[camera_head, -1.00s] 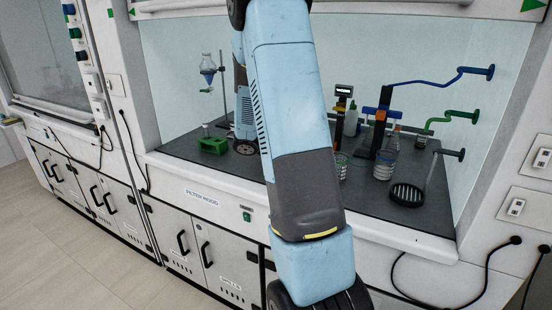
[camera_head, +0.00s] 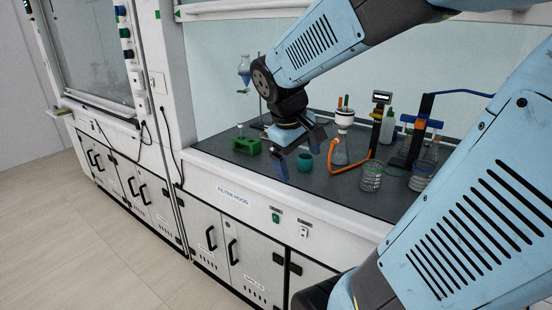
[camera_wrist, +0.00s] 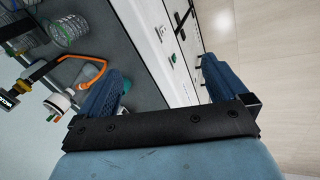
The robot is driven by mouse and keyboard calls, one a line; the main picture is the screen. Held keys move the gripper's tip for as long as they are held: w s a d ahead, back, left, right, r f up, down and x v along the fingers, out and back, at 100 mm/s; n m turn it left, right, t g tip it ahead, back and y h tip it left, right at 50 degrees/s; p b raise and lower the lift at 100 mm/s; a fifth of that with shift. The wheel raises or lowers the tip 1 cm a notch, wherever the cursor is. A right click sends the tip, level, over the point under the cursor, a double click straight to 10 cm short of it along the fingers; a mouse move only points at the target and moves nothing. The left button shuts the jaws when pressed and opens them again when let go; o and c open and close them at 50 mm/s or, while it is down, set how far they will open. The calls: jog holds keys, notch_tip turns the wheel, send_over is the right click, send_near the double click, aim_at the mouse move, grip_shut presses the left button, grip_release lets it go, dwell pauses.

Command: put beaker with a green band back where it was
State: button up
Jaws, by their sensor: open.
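A glass beaker that seems to carry a green band (camera_head: 371,178) stands upright near the front edge of the dark hood worktop, right of my gripper. It also shows at the upper left of the wrist view (camera_wrist: 68,31). The band is small and hard to make out in the head view. My gripper (camera_head: 300,158) is open and empty over the front of the worktop, well left of the beaker.
A teal cup (camera_head: 304,162) stands close to my gripper. A flask with a funnel (camera_head: 341,150) and orange hose stands between gripper and beaker. Another glass beaker (camera_head: 420,178) stands right of the banded one. A green block (camera_head: 247,146) sits at the left.

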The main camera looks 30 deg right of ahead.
jog(key=s+a+r+m+t+y, duration=0.2)
jog(key=s+a+r+t+y, duration=0.1)
jog(key=a, duration=0.5)
jog(key=shift+s+a+r+m+t+y, duration=0.25)
jog(key=shift+s+r+m+t, duration=0.3)
jog(key=shift+s, duration=0.7)
